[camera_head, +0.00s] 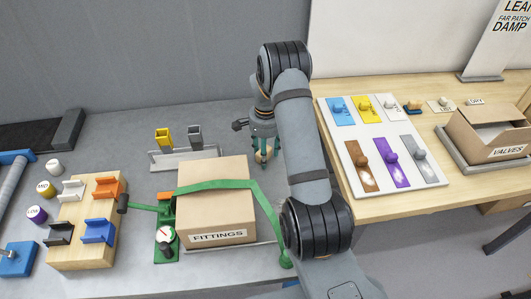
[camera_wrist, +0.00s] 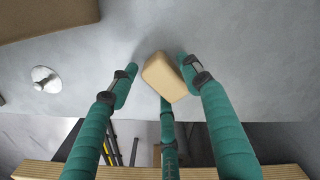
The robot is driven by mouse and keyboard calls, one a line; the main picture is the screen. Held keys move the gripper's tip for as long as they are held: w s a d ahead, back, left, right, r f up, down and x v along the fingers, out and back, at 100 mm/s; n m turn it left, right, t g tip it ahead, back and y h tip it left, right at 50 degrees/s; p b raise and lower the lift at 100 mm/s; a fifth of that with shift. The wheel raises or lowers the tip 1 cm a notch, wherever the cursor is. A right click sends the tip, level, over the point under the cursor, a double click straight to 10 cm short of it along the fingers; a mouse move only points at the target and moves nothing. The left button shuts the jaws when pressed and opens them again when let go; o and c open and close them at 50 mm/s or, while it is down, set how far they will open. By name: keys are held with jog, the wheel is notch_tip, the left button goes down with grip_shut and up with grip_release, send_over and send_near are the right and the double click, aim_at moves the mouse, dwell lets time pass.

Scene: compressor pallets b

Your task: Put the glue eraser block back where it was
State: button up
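The glue eraser block appears to be the tan block (camera_wrist: 168,78) among my fingers in the wrist view. My gripper (camera_wrist: 157,68) points down over the grey table, with two fingers at the block's sides and a third at its lower end. A gap shows between the block and the left finger; the right finger overlaps or touches its edge. In the head view my gripper (camera_head: 264,158) is right of the fittings box, partly behind my arm, with a bit of the block (camera_head: 262,156) showing. I cannot tell whether the block rests on the table.
The cardboard FITTINGS box (camera_head: 215,205), with a green strap-like piece (camera_head: 245,183) across it, stands left of my gripper. A grey holder (camera_head: 185,158) is behind it. A wooden table (camera_head: 440,190) with a board of coloured patches (camera_head: 380,145) is at right.

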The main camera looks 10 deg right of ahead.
jog(key=shift+o, duration=0.8)
jog(key=shift+r, duration=0.1)
jog(key=shift+w+r, duration=0.1)
jog(key=shift+r, duration=0.2)
notch_tip(320, 180, up, 12)
jog(key=shift+f, duration=0.2)
notch_tip(320, 180, down, 13)
jog(key=shift+f, duration=0.1)
notch_tip(320, 180, up, 5)
jog(key=shift+r+b, duration=0.1)
jog(key=shift+b, duration=0.25)
